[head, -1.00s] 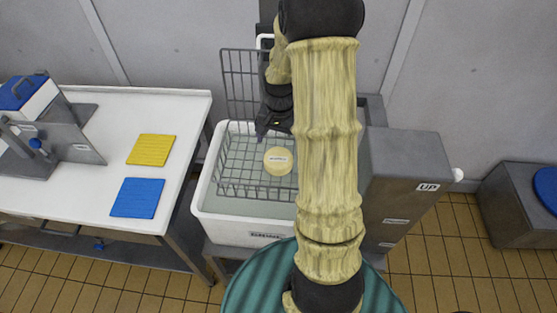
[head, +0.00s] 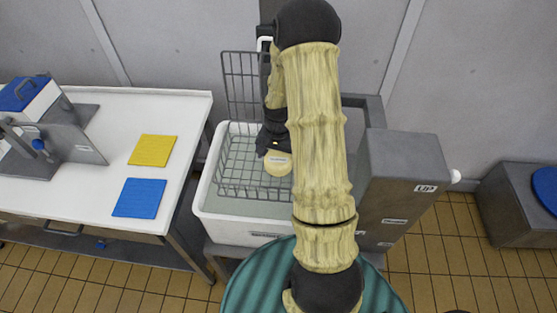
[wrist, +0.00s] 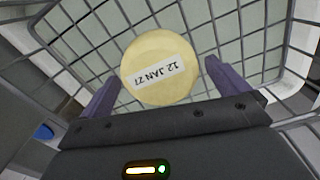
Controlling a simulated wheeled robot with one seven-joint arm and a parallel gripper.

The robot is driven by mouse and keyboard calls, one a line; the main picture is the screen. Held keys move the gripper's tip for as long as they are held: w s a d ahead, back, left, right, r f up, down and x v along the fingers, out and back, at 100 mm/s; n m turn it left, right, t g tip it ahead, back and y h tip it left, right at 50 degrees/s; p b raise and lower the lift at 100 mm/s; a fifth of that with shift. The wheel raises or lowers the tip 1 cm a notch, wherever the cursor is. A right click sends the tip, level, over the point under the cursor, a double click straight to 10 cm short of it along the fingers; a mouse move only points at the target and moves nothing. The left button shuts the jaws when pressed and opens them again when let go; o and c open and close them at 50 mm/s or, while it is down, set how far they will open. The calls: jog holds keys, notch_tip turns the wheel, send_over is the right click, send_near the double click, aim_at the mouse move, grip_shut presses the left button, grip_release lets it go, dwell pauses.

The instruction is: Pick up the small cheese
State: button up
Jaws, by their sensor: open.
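The small cheese (head: 277,166) is a pale yellow round with a white label. It sits in a grey wire basket (head: 228,177) inside a white tub (head: 212,223).
The wire basket's tall back panel (head: 240,85) stands up behind the tub. A grey box marked UP (head: 410,165) stands right of the tub. A white table (head: 95,205) at left holds a yellow pad (head: 153,150) and a blue pad (head: 139,198).

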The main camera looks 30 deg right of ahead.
aim_at(278, 157)
jog(key=shift+f, duration=0.95)
jog(key=c, duration=1.1)
jog(key=shift+c, duration=0.2)
jog(key=shift+r, duration=0.1)
notch_tip(278, 157, up, 10)
jog(key=shift+f+b, duration=0.1)
jog(key=shift+b, duration=0.45)
